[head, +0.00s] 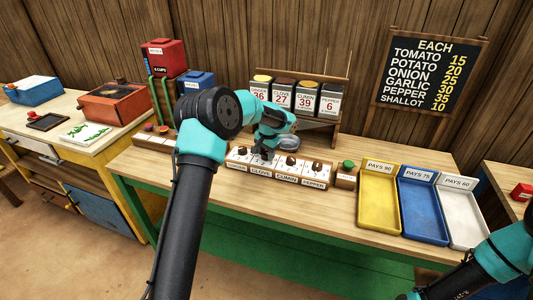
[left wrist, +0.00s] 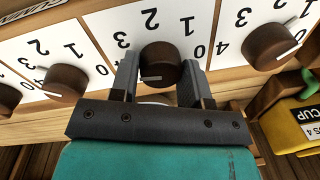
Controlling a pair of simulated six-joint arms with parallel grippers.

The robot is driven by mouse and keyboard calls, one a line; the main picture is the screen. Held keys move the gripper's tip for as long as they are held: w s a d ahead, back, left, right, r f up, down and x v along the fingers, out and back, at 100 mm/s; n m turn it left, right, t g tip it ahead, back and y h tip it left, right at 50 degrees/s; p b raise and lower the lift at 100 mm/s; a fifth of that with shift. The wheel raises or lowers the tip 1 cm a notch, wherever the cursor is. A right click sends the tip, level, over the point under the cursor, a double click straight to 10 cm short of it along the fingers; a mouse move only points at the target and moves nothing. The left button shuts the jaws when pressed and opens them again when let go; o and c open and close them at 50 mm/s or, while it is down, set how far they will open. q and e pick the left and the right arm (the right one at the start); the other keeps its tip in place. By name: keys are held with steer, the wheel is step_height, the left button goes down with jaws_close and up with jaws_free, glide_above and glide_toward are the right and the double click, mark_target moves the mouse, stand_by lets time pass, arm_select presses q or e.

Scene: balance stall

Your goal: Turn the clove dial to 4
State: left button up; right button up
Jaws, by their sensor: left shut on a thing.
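The clove dial (left wrist: 160,66) is a round brown knob with a white pointer line, on a white plate. My left gripper (left wrist: 158,72) is shut on it, one finger on each side; it also shows over the dial row in the head view (head: 265,156). In the left wrist view, the plate appears upside down, with 0, 1, 2 and 3 visible around the knob. The pointer line lies toward the picture's left, past the 3. The numeral on that side is hidden by a finger. The clove label (head: 261,174) shows in the head view. My right gripper is out of view.
The cumin dial (left wrist: 66,82) and ginger dial (left wrist: 268,46) flank the held knob closely. A green button (head: 348,164) sits right of the row, then yellow (head: 364,216), blue (head: 436,232) and white trays. Spice canisters (head: 306,96) stand on a rack behind.

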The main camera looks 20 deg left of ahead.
arm_select(q)
steer(key=shift+n, duration=0.9)
steer(key=o, duration=0.9)
steer(key=r, duration=0.5)
steer(key=d+r, duration=0.1)
steer(key=r, duration=1.1)
steer(key=shift+d+r, duration=0.2)
steer(key=shift+a, duration=0.1)
